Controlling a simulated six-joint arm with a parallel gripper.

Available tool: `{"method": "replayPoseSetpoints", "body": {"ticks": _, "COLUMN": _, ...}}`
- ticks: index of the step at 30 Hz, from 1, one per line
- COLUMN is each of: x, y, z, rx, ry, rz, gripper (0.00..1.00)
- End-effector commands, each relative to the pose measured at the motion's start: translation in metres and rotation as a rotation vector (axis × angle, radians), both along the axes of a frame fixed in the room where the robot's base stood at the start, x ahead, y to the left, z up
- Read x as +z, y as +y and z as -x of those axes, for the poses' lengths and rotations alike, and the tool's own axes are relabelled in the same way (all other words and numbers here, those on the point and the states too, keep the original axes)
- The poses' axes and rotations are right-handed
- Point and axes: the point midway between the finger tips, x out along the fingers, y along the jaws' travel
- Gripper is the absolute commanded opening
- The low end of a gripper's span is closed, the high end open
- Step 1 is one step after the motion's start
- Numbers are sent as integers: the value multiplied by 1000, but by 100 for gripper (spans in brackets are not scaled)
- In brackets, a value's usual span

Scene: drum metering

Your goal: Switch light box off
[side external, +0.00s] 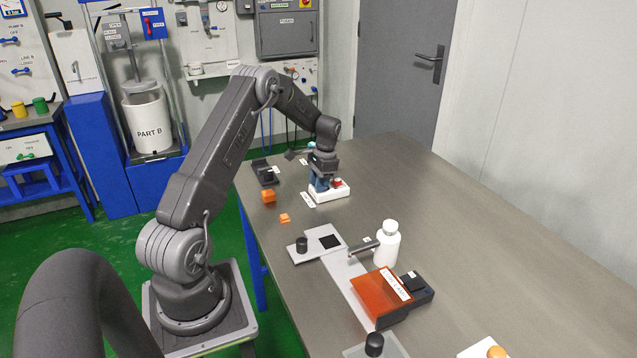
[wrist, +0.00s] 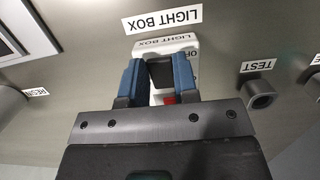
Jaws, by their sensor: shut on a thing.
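The light box switch is a small white box (side external: 328,195) on the table below my wrist, with a red part on top. It also shows in the wrist view (wrist: 178,43), with "LIGHT BOX" printed on it and part of an "OF…" marking at its right side. My gripper (side external: 322,184) points down at it. In the wrist view, the blue fingers of my gripper (wrist: 158,68) are shut on the dark switch knob (wrist: 160,75) between them. The red part (wrist: 169,99) shows just below the knob. My fingers hide the box's sides, and the switch position cannot be told.
A "LIGHT BOX" label (wrist: 163,19) lies beside the switch. A dark round socket (wrist: 262,97) by a "TEST" label is at right.

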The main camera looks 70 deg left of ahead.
Motion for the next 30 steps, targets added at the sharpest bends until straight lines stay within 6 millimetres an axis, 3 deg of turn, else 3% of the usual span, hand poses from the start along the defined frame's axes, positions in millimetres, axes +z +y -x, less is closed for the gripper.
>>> {"method": "replayPoseSetpoints", "body": {"ticks": 2, "x": 0, "y": 0, "z": -1, "rx": 0, "ry": -3, "rz": -2, "gripper": 4}}
{"method": "replayPoseSetpoints", "body": {"ticks": 3, "x": 0, "y": 0, "z": -1, "rx": 0, "ry": -3, "rz": -2, "gripper": 31}}
{"method": "replayPoseSetpoints", "body": {"ticks": 10, "x": 0, "y": 0, "z": 0, "rx": 0, "ry": -3, "rz": -1, "gripper": 53}}
{"method": "replayPoseSetpoints", "body": {"ticks": 20, "x": 5, "y": 0, "z": -1, "rx": 0, "ry": -3, "rz": -1, "gripper": 53}}
{"method": "replayPoseSetpoints", "body": {"ticks": 23, "x": 18, "y": 1, "z": -4, "rx": -1, "ry": -6, "rz": -3, "gripper": 53}}
{"method": "replayPoseSetpoints", "body": {"ticks": 30, "x": 70, "y": 1, "z": -14, "rx": 0, "ry": -8, "rz": -4, "gripper": 53}}
